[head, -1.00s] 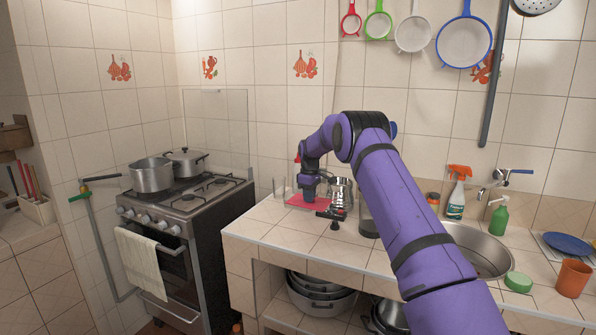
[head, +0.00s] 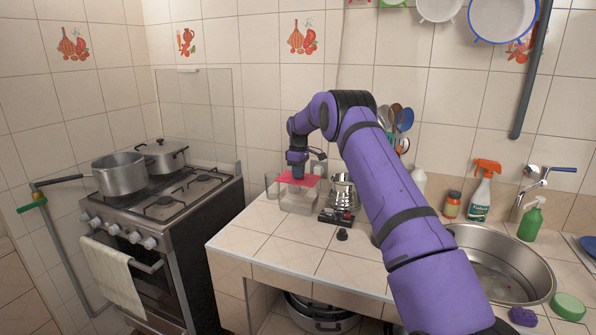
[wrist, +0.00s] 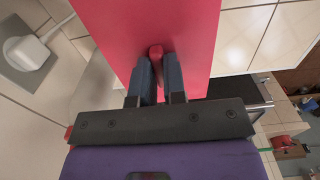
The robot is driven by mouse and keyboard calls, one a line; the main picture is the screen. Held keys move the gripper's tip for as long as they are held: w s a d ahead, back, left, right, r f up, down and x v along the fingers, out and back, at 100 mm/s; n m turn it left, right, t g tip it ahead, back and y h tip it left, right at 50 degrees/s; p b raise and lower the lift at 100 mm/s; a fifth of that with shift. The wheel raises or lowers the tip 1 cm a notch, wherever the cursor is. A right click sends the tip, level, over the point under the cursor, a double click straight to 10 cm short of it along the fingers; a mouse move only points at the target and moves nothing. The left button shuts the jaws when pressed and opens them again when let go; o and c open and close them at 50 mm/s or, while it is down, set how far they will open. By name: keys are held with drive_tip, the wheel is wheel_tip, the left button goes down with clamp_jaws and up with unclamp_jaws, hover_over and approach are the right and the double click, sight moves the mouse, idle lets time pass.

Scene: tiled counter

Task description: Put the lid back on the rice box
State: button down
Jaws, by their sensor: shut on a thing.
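The red lid (head: 288,181) is a flat panel with a small red knob (wrist: 155,51). My gripper (head: 297,174) points down at the lid and is shut on this knob, with one finger on each side in the wrist view. The clear rice box (head: 298,202) stands on the counter just below the lid, left of the metal pot. The head view does not tell whether the lid touches the box rim. In the wrist view the lid fills the upper middle and hides the box.
A drinking glass (head: 271,187) stands close left of the box. A metal pot (head: 342,192) and a dark item with a red part (head: 336,216) are close on the right. A small black knob (head: 342,234) lies in front. The left front counter (head: 262,243) is clear.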

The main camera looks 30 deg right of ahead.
drive_tip(key=shift+f, duration=2.75)
drive_tip(key=shift+s+f, duration=0.1)
drive_tip(key=shift+f, duration=0.05)
drive_tip(key=c, duration=0.6)
unclamp_jaws()
drive_tip(key=shift+r, duration=3.5)
drive_tip(key=shift+c, duration=0.6)
